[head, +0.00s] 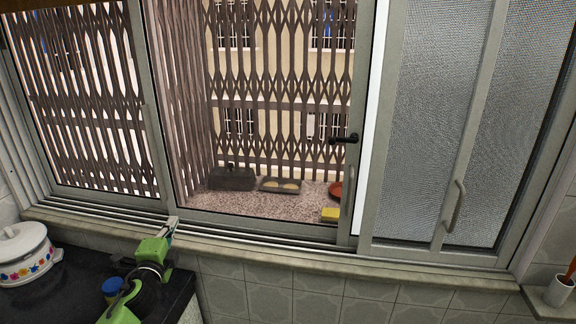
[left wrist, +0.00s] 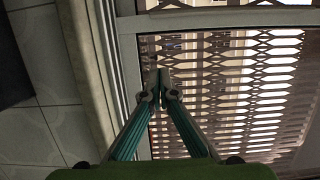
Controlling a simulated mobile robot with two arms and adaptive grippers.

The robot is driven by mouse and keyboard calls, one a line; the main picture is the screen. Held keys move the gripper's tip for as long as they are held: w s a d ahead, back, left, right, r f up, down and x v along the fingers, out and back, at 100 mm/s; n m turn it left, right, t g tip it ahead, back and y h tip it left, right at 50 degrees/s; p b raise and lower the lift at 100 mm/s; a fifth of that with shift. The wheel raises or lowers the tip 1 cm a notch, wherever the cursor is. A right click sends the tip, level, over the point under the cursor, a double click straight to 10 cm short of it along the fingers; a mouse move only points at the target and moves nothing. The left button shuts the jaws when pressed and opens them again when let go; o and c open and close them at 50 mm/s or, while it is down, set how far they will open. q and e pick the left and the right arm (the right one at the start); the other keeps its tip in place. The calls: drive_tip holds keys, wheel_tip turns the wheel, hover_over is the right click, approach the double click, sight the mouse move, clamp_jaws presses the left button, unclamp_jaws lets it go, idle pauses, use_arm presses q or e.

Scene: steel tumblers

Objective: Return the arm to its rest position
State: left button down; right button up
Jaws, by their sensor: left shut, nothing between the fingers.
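My left gripper (head: 172,222) is up at the window sill, above the dark counter, with its green arm coming in from the lower left. In the left wrist view its two teal fingers (left wrist: 160,88) meet at the tips, shut with nothing between them. The window frame and lattice lie behind the fingers there. No steel tumbler shows in either view. My right gripper is not in view.
A white flowered pot (head: 24,262) and a blue item (head: 111,288) are on the dark counter (head: 60,297) at left. The window sill (head: 290,254) runs behind my left gripper. Beyond the open window are a yellow block (head: 331,215) and a tray (head: 280,186).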

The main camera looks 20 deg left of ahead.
use_arm(q)
drive_tip(key=s+d+f+n+g+h, duration=0.2)
drive_tip(key=s+d+f+n+g, duration=0.15)
drive_tip(key=s+d+f, duration=0.4)
drive_tip(key=s+d+f+n+g+h, duration=0.1)
drive_tip(key=s+d+f+n+g, duration=0.25)
drive_tip(key=d+f, duration=0.65)
drive_tip(key=s+d+f+n+g+h, duration=0.25)
drive_tip(key=s+d+g+h, duration=0.3)
drive_tip(key=s+d, duration=1.35)
wheel_tip(320, 180, down, 26)
drive_tip(key=d+g, duration=0.1)
drive_tip(key=d, duration=0.1)
drive_tip(key=s+a+f+g, duration=0.1)
drive_tip(key=s+a+f, duration=0.1)
drive_tip(key=s+f, duration=1.3)
drive_tip(key=shift+s+a+f, duration=0.35)
drive_tip(key=shift+s+f, duration=0.05)
drive_tip(key=shift+s, duration=0.75)
